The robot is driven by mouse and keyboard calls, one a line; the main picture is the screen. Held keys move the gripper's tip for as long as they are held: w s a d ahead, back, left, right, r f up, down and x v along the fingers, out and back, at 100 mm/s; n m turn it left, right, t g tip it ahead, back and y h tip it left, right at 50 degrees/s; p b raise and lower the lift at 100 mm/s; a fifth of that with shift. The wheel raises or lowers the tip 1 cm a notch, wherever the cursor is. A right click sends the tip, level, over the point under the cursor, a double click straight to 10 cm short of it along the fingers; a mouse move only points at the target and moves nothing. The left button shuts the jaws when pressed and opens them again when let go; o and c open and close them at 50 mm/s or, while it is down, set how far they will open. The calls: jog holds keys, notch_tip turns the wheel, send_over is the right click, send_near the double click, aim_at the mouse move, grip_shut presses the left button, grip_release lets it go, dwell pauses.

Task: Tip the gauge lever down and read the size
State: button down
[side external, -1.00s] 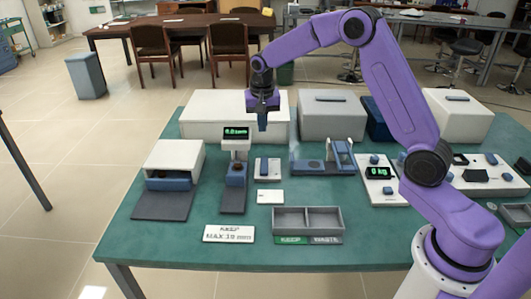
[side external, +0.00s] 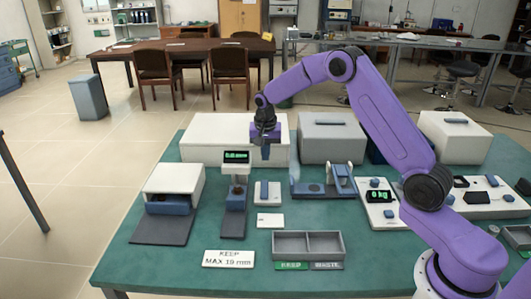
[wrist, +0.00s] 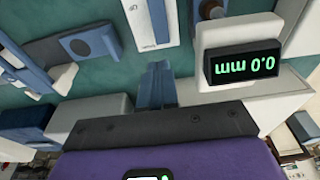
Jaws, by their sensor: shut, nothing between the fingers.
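The gauge (side external: 236,168) is a white stand with a black display and a dark base, left of centre on the green bench. A small brown piece (side external: 235,181) sits below the display. Just right of the gauge is a white plate with a blue lever (side external: 264,191); the plate also shows at the top of the wrist view (wrist: 139,18). My gripper (side external: 265,156) is shut and empty, above and behind this plate, apart from it.
A two-compartment grey tray (side external: 308,234) and a sign (side external: 228,258) reading KEEP MAX, seemingly 19 mm, stand in front. A white furnace (side external: 173,189) is left, a blue-and-grey fixture (side external: 339,180) right. A large white box (side external: 215,132) stands behind the gauge.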

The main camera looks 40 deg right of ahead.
aim_at(266, 182)
jog(key=f, duration=0.3)
jog(key=w+d+f, duration=0.1)
jog(key=f, duration=0.6)
jog(key=shift+w+d+f, duration=0.15)
jog(key=shift+f, duration=0.1)
